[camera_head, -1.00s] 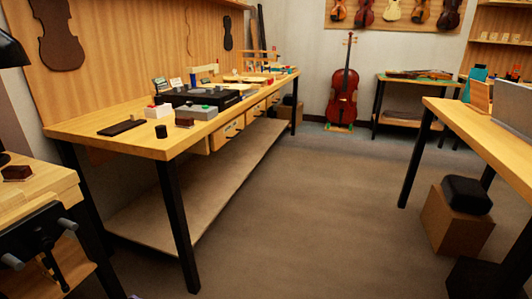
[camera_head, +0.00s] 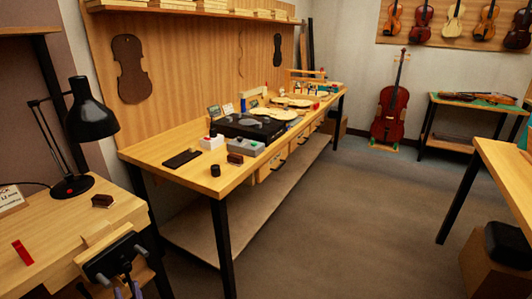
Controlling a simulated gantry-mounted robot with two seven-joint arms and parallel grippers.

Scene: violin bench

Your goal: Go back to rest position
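My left gripper (camera_head: 126,291) barely shows at the bottom edge of the head view, in front of the black vise (camera_head: 115,258). Two greyish-purple finger tips stick up with a gap between them, and nothing shows between them. The rest of the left arm is cut off by the frame. My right gripper is not in view.
The near-left bench (camera_head: 135,210) holds a black lamp (camera_head: 92,112), a dark brown block (camera_head: 102,200) and a red piece (camera_head: 23,252). The long workbench (camera_head: 150,152) carries violin parts and tools. Another table (camera_head: 507,170) stands right. The floor (camera_head: 345,220) between is clear.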

